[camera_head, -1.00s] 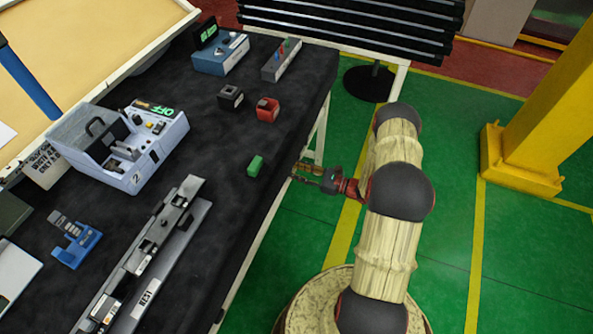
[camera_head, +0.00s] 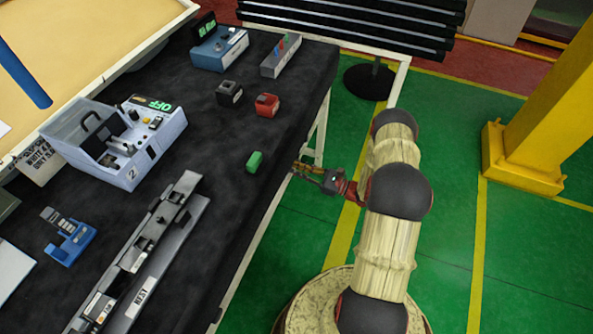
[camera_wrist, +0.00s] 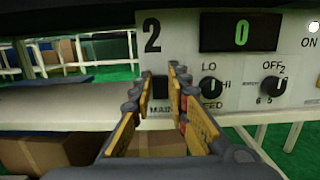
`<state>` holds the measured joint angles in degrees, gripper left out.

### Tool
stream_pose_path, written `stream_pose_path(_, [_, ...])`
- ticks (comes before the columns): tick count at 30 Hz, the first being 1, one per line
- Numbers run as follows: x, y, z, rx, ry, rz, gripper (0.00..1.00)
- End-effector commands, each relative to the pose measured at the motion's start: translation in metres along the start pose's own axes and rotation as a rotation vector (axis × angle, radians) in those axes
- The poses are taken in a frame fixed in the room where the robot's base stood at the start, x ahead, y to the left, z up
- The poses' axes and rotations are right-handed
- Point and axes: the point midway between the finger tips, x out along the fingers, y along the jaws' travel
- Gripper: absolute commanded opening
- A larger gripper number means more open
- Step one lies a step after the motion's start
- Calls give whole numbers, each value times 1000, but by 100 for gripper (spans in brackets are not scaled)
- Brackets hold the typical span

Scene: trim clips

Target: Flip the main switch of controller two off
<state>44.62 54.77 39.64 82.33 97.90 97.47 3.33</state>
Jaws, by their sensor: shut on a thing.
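In the wrist view, the white front panel of controller two (camera_wrist: 208,76) faces me, marked with a large "2". It has a dark display showing a green "0" (camera_wrist: 241,33), a LO/HI knob (camera_wrist: 209,87) and a knob marked OFF (camera_wrist: 271,85). The dark main switch (camera_wrist: 160,88) is at the panel's lower left, above a partly covered "MAIN" label. My gripper (camera_wrist: 161,80) is shut on it, and the fingers hide part of it. The switch's position cannot be told. In the head view my gripper (camera_head: 302,168) is at the table's right edge, and the panel is not visible there.
The black-topped table (camera_head: 215,130) holds a box marked "2" (camera_head: 158,140) with a green OFF display, a green block (camera_head: 254,162) near the edge, a red block (camera_head: 267,105) and a long rail (camera_head: 140,265). A yellow post (camera_head: 537,120) stands right on open green floor.

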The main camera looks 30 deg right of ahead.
Motion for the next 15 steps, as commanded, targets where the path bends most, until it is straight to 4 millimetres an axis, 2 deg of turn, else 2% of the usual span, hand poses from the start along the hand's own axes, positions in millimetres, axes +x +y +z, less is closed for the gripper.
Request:
stream_pose_path(1, [-1,0,-8,0,-35,1,0])
stream_pose_path(3, [-1,0,-9,0,-85,1,0])
stream_pose_path(9, [-3,0,-8,-1,-179,0,0])
stream_pose_path(15, [-3,-1,-6,-2,-193,0,0])
